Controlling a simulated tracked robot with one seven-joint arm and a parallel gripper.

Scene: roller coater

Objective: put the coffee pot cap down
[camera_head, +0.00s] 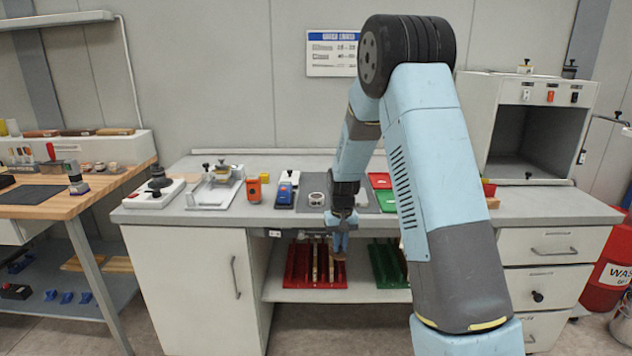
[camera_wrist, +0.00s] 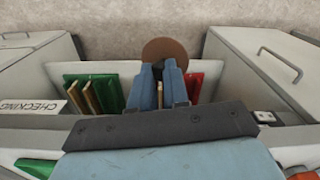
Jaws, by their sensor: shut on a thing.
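My gripper (camera_head: 340,243) hangs pointing down at the front edge of the grey workbench (camera_head: 215,215), above the lower shelf opening. In the wrist view its two blue fingers (camera_wrist: 172,82) are close together, with a round brown disc (camera_wrist: 168,47) at their tips. This disc looks like the coffee pot cap; its far edge shows beyond the fingers and the rest is hidden by them. In the head view the brown cap (camera_head: 338,256) shows small under the fingertips, in front of the red rack.
On the lower shelf (camera_head: 290,292) stand a red rack (camera_head: 299,264) and a green rack (camera_head: 383,264), both holding upright boards. A white cabinet (camera_head: 190,290) is left, drawers (camera_head: 555,243) are right. The benchtop holds several devices and coloured trays.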

